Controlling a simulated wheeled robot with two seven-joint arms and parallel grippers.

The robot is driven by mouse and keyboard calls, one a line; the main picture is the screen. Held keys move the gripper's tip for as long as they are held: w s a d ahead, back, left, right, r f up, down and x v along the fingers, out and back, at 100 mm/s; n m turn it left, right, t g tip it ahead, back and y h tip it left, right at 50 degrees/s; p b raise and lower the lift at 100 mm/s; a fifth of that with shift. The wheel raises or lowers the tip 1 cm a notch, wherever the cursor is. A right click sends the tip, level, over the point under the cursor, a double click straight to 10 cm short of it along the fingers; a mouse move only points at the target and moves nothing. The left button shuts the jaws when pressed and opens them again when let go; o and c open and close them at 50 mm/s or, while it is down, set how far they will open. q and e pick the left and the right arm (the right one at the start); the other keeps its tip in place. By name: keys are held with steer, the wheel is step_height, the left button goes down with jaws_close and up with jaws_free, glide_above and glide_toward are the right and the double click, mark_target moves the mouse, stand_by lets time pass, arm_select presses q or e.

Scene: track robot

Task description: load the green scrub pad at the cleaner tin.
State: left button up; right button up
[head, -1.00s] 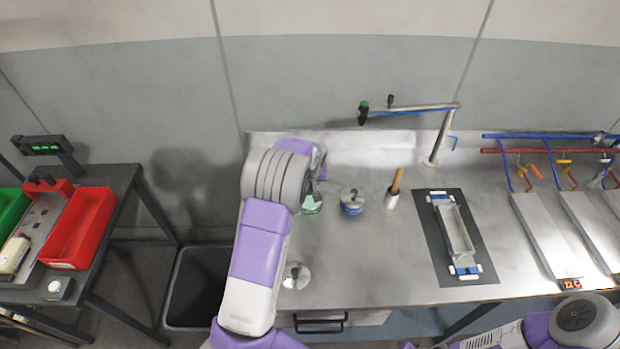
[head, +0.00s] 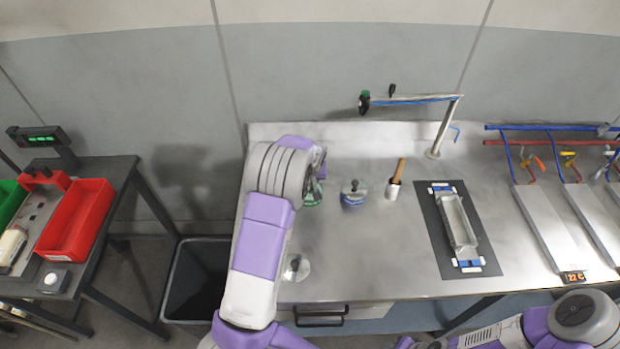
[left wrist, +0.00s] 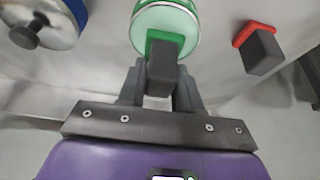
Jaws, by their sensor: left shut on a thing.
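In the left wrist view my left gripper (left wrist: 160,88) is shut on the grey block handle of the green scrub pad (left wrist: 151,42). The pad's green edge shows over the near side of a round green tin (left wrist: 165,20) with a pale top. I cannot tell whether pad and tin touch. In the head view the green tin (head: 313,196) shows just right of my left arm's end, which hides the gripper and pad. My right arm shows at the lower right, but its gripper is out of view.
A blue tin (head: 353,198) with a knobbed lid stands right of the green tin. A red pad (left wrist: 243,34) with a grey handle lies nearby.

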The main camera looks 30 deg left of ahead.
arm_select(q)
steer(key=shift+f+b, duration=0.55)
steer(key=shift+f, duration=0.05)
stand_by(1.6)
steer(key=shift+r, duration=0.1)
steer(key=shift+r+p, duration=2.3)
steer(key=shift+r, duration=1.2)
